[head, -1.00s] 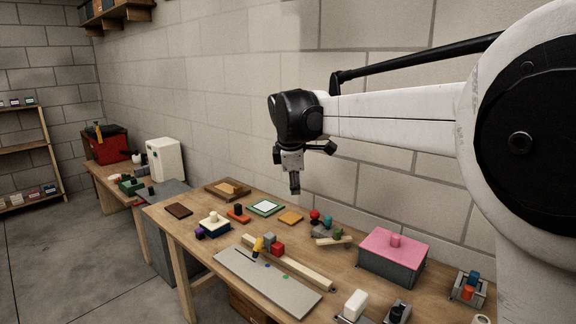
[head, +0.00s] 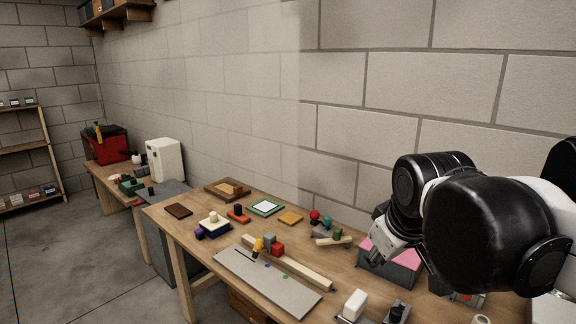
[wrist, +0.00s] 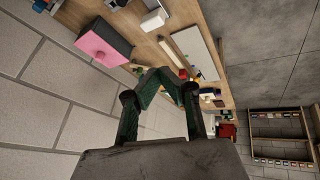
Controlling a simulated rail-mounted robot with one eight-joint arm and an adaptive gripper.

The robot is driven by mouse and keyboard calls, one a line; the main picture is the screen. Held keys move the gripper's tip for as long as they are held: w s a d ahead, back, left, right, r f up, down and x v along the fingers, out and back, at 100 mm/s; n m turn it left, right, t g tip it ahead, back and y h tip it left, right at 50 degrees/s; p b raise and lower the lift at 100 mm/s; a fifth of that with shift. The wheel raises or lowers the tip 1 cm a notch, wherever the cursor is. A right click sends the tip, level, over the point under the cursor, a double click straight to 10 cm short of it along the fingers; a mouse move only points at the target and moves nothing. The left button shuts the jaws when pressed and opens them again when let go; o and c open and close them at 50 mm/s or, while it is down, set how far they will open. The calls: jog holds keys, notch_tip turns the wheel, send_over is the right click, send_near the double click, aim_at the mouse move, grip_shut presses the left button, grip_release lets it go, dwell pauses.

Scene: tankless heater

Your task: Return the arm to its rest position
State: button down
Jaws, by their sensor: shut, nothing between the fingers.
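My gripper (head: 368,256) is at the right of the head view, at the end of my folded arm. It appears in front of the pink-lidded grey box (head: 408,272) and partly hides it. In the wrist view my gripper (wrist: 166,74) has its two dark fingers brought together at the tips, with nothing held between them. The pink-lidded box also shows at the upper left of the wrist view (wrist: 104,42). How far the gripper is from the box is hard to tell.
The wooden workbench (head: 345,272) holds a grey plate (head: 262,283), a wooden bar (head: 310,270), a white block (head: 354,304) and several small coloured parts. A block wall (head: 340,90) runs behind it. A white box (head: 164,160) and red box (head: 108,148) stand farther left.

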jog(key=s+d+f+m+t, duration=0.1)
jog(key=s+d+f+m, duration=0.2)
jog(key=s, duration=0.7)
notch_tip(320, 180, down, 5)
jog(key=shift+s+r+m, duration=0.1)
jog(key=shift+s+m, duration=0.2)
jog(key=shift+m, duration=0.9)
dwell(1.0)
